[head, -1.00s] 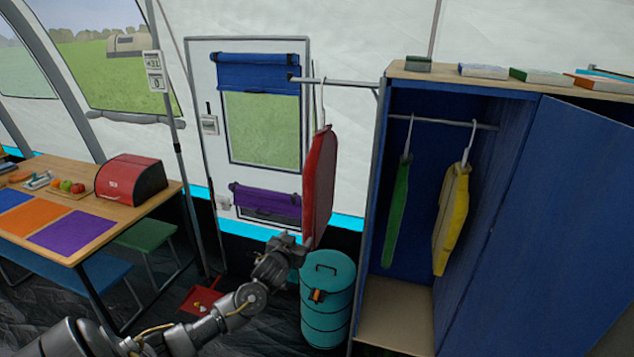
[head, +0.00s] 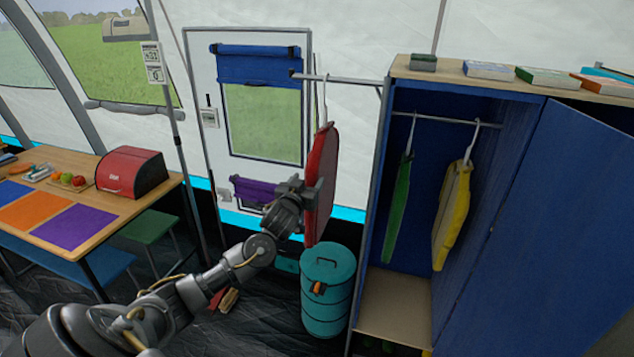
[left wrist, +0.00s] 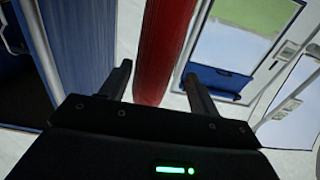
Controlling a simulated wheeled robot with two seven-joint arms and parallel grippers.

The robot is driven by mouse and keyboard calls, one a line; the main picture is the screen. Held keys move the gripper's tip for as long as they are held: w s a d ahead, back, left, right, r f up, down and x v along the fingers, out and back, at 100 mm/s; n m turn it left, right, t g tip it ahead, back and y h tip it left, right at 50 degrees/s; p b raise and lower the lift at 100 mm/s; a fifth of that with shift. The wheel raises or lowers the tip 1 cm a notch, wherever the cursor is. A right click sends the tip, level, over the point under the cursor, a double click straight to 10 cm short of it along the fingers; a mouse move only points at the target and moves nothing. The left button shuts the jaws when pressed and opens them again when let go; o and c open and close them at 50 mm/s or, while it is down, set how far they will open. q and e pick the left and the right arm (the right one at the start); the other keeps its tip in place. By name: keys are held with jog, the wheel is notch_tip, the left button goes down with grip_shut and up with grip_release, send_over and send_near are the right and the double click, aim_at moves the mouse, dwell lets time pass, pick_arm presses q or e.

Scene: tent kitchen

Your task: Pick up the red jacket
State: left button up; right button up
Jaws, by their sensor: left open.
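The red jacket (head: 320,180) hangs from a white hanger on a metal rail (head: 340,80) beside the wardrobe. My left gripper (head: 308,186) is at the jacket's left edge in the head view, at about mid-height. In the left wrist view the jacket (left wrist: 163,50) stands as a red upright strip ahead of and between the two open fingers (left wrist: 157,82). The fingers are apart and not closed on it; I cannot tell whether they touch it. My right gripper is not in view.
A blue wardrobe (head: 540,200) with green (head: 398,210) and yellow (head: 452,215) garments stands to the right. A teal bin (head: 328,300) stands below the jacket. A table (head: 110,205) with a red bread box (head: 131,173) is at the left.

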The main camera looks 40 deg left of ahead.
aim_at(323, 161)
pick_arm(q)
jog(key=shift+r, duration=0.1)
jog(key=shift+w+d+r+p, duration=0.1)
jog(key=shift+w+r+p, duration=0.2)
jog(key=shift+p, duration=0.05)
jog(key=p+x, duration=0.2)
jog(key=x, duration=0.2)
jog(key=shift+d+f, duration=0.1)
jog(key=shift+d, duration=0.05)
jog(key=shift+w+f, duration=0.1)
jog(key=shift+w, duration=0.1)
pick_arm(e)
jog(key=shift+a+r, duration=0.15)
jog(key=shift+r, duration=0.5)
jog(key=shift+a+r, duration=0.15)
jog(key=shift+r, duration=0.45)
pick_arm(q)
jog(key=shift+c, duration=0.3)
jog(key=shift+c, duration=1.2)
grip_shut()
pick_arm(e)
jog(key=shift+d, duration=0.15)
